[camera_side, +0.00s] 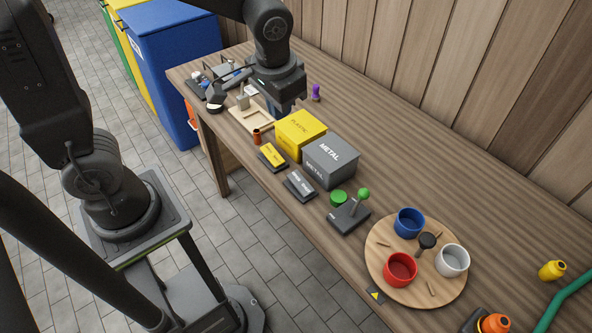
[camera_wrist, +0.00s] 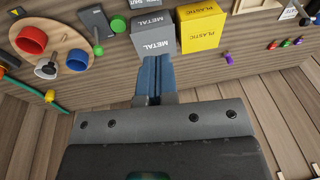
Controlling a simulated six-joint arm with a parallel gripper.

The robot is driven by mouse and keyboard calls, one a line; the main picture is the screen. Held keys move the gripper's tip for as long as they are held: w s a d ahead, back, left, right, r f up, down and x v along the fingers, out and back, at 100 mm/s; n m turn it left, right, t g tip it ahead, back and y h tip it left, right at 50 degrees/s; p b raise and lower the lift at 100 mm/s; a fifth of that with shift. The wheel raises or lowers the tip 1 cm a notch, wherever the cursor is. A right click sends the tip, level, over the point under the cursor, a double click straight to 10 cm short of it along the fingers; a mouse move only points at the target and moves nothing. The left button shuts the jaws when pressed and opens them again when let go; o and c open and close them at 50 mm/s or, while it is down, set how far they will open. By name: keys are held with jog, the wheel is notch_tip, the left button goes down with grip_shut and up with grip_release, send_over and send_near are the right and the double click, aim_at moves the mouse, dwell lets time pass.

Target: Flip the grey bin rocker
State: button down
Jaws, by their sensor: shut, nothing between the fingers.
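The grey bin rocker (camera_side: 300,185) is a small dark base with a grey labelled rocker, on the bench in front of the grey METAL bin (camera_side: 331,160). Its tilt is too small to tell. In the wrist view the rocker (camera_wrist: 144,4) is cut by the top edge, beyond the grey bin (camera_wrist: 153,34). My gripper (camera_wrist: 154,62) is shut and empty; its blue-grey fingers appear just below the grey bin in that view. In the side view my gripper (camera_side: 284,108) is above the bench, left of and behind the yellow bin, its tips hard to make out.
The yellow PLASTIC bin (camera_side: 300,134) stands beside the grey one, with its yellow rocker (camera_side: 272,156) in front. A green-knobbed lever (camera_side: 351,212) and green button (camera_side: 338,197) are to the right. A round wooden tray (camera_side: 383,286) holds several cups.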

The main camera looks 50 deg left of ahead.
jog(key=g+y, duration=0.1)
jog(key=g, duration=0.1)
send_over(294, 177)
jog(key=d, duration=0.4)
jog(key=d+x, duration=0.2)
jog(key=x, duration=0.6)
jog(key=shift+w+a, duration=0.1)
jog(key=shift+a, duration=0.25)
jog(key=x, duration=1.4)
jog(key=shift+w, duration=0.15)
jog(key=shift+a+f, duration=0.35)
jog(key=shift+f, duration=0.25)
jog(key=shift+d, duration=0.1)
